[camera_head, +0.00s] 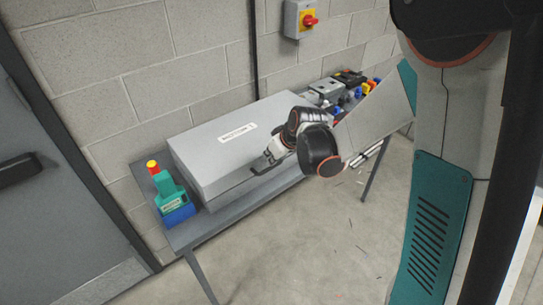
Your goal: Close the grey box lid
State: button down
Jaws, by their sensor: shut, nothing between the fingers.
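The grey box (230,188) sits on a narrow grey table against the wall. Its lid (215,148) lies over the top, with a white label on it, and looks down and level. I cannot tell whether a thin gap is left at the front edge. My gripper (263,168) is at the box's front edge, right of its middle, with the fingers shut and nothing held. Whether the fingertips touch the box is not clear. My wrist and forearm hide the box's right front part.
A green and blue device (172,198) with a red and yellow top stands at the table's left end. Several small items (340,88) crowd the right end. A red and yellow switch (303,19) is on the block wall. The floor (300,245) in front is mostly clear.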

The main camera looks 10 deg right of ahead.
jog(key=shift+s+d+f+b, duration=0.1)
jog(key=shift+s+f+b, duration=0.05)
jog(key=shift+f+b, duration=0.7)
jog(key=shift+s+d+f+b, duration=0.1)
jog(key=shift+s+f+b, duration=0.05)
jog(key=shift+f+b, duration=0.2)
jog(key=shift+s+t, duration=0.25)
jog(key=shift+t, duration=0.05)
